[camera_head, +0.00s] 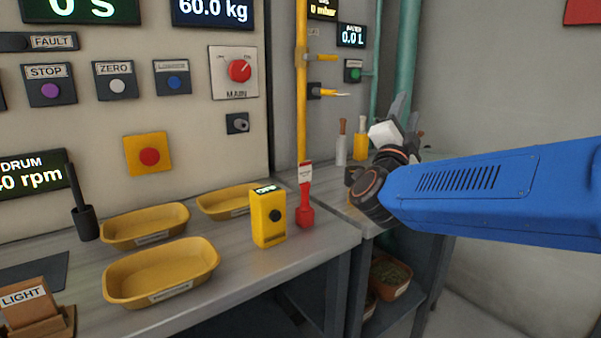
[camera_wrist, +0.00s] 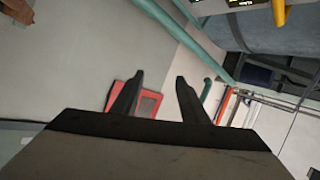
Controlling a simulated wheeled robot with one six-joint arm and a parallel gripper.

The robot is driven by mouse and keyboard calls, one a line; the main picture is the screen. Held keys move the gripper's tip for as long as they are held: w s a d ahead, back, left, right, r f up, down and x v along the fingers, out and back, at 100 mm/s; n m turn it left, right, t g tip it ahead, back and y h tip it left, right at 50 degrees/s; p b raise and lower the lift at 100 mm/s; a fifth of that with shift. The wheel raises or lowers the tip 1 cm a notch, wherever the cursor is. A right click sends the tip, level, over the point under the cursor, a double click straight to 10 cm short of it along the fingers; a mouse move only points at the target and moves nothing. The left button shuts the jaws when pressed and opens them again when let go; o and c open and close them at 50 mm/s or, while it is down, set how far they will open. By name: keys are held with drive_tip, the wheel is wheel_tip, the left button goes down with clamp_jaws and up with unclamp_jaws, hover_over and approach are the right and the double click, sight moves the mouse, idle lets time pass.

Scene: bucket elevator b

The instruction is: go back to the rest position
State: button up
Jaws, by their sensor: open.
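My gripper (camera_head: 407,112) is at the end of my blue arm, on the right of the head view. It is raised near the wall, above and right of the bench end. In the wrist view my gripper (camera_wrist: 158,88) shows two dark fingers spread apart with nothing between them. Behind the fingers are a grey wall and a red panel (camera_wrist: 148,104). No held object shows.
The bench (camera_head: 237,288) holds yellow trays (camera_head: 160,272), a yellow device (camera_head: 268,216) and a red tagged tool (camera_head: 305,208). Bottles (camera_head: 360,139) stand beside my wrist. A yellow pipe (camera_head: 301,90) and a green pipe (camera_head: 404,60) run up the wall.

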drive_tip(key=s+a+f+n+g+y, duration=0.2)
drive_tip(key=s+f+n+g+y, duration=0.15)
drive_tip(key=f+n+y, duration=0.45)
drive_tip(key=s+a+f+n+g+y, duration=0.2)
drive_tip(key=s+f+n+g+y, duration=0.15)
drive_tip(key=f+n+y, duration=0.5)
drive_tip(key=s+d+f+g+h, duration=0.3)
drive_tip(key=s+d+f+g, duration=0.1)
drive_tip(key=s+f, duration=0.8)
drive_tip(key=shift+f+n+g, duration=0.35)
drive_tip(key=shift+f+g, duration=0.05)
drive_tip(key=shift+f, duration=0.2)
drive_tip(key=s+d+f+g, duration=0.1)
drive_tip(key=s+f, duration=0.1)
drive_tip(key=s, duration=0.2)
drive_tip(key=s+d+f+g+h, duration=0.1)
drive_tip(key=s+d+f+g, duration=0.1)
drive_tip(key=s+f, duration=0.1)
drive_tip(key=s+d+f+g+h, duration=0.1)
drive_tip(key=s+f, duration=0.1)
drive_tip(key=s, duration=0.3)
drive_tip(key=shift+s+d+f+n, duration=0.15)
drive_tip(key=shift+d+f+n, duration=0.1)
drive_tip(key=shift+n, duration=0.15)
drive_tip(key=shift+c, duration=0.2)
